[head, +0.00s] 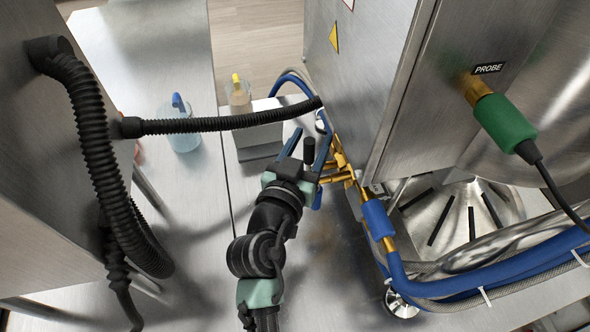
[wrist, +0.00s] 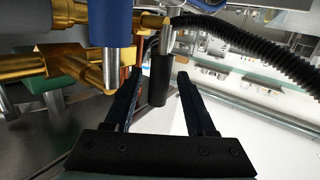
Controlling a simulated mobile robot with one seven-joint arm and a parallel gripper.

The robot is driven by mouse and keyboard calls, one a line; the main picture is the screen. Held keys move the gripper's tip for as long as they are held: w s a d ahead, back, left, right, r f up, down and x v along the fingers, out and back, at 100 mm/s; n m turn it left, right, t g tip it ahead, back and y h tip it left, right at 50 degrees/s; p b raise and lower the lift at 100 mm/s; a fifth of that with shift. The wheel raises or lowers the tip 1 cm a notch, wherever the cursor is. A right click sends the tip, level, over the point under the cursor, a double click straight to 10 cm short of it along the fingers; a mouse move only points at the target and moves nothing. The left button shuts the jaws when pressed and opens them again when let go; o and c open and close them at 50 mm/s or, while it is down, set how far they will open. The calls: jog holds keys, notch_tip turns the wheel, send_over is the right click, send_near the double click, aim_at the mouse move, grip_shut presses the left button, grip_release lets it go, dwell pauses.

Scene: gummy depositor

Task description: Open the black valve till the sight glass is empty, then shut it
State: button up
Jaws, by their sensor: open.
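The black valve handle (wrist: 159,80) hangs from a metal stem on the brass pipework (wrist: 85,65) in the wrist view. It shows between the two fingers of my open gripper (wrist: 160,76), with gaps on both sides; I cannot tell how deep it sits between them. In the head view my gripper (head: 311,137) is beside the brass fittings (head: 342,168), with the black handle (head: 309,150) between its fingers. I cannot make out the sight glass or its level in either view.
A black corrugated hose (head: 215,122) crosses above the bench behind my gripper. Bottles with blue (head: 183,130) and yellow (head: 239,93) tops stand at the back. A blue hose (head: 440,284), a steel cabinet (head: 365,70) and a green probe connector (head: 505,124) are on the right.

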jog(key=b+v, duration=0.3)
jog(key=v, duration=0.8)
jog(key=shift+w, duration=0.1)
jog(key=w+d+r+t+y, duration=0.1)
jog(key=w+r+t, duration=0.1)
jog(key=r, duration=0.9)
jog(key=w+d+r+t+y, duration=0.1)
jog(key=w+r+t, duration=0.2)
jog(key=r, duration=0.8)
jog(key=s+r+n+t+y, duration=0.1)
jog(key=s+r+t, duration=0.2)
jog(key=r, duration=0.7)
jog(key=s+d+r+n+t+y, duration=0.1)
jog(key=s+r+t, duration=0.2)
jog(key=s+r, duration=0.3)
notch_tip(320, 180, up, 4)
jog(key=shift+r+n+y, duration=0.2)
jog(key=shift+n+y, duration=0.1)
